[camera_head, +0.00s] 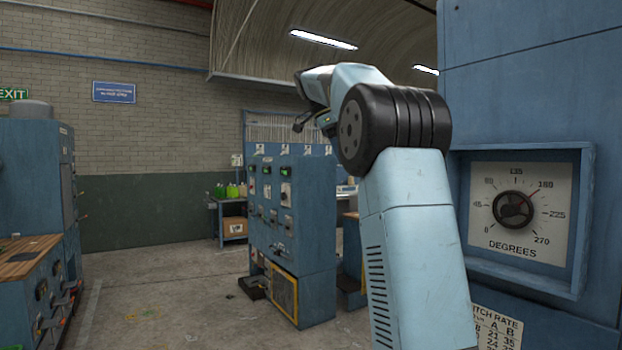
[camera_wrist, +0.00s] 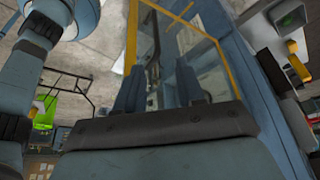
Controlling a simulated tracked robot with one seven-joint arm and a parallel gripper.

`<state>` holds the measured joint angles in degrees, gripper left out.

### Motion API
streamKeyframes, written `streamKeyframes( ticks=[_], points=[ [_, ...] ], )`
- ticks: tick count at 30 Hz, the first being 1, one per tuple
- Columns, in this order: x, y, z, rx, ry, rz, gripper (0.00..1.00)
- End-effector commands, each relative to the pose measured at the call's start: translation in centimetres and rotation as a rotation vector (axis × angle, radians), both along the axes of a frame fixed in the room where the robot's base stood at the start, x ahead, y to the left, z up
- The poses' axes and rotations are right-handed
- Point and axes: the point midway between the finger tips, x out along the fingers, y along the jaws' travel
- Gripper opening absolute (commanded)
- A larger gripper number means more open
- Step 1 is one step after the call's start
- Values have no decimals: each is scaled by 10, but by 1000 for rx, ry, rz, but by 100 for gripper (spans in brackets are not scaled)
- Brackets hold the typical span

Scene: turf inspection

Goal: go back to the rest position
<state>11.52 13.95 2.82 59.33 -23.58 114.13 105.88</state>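My arm stands raised in the middle of the head view, bent at a black ribbed joint. My gripper (camera_head: 312,120) is at its far end, small and partly hidden by my own wrist, high in front of the blue cabinets. In the wrist view my gripper (camera_wrist: 160,80) shows two blue-grey fingers standing apart above a dark bar. I see nothing held between them. Behind them is a yellow-edged glazed frame.
A blue panel with a degrees dial (camera_head: 516,208) stands close on the right. Blue control cabinets (camera_head: 300,225) stand ahead, past my arm. A blue bench with a wooden top (camera_head: 22,256) is at the left. Open concrete floor (camera_head: 165,290) lies between them.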

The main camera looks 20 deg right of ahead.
Motion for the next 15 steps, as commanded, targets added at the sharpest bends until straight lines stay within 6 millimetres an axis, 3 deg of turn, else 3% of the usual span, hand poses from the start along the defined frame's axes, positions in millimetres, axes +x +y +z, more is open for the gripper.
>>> streamKeyframes(
  ticks=[8,15],
  points=[
    [-8,5,-1,14,0,64,38],
    [-45,34,-17,72,3,409,38]
  ],
)
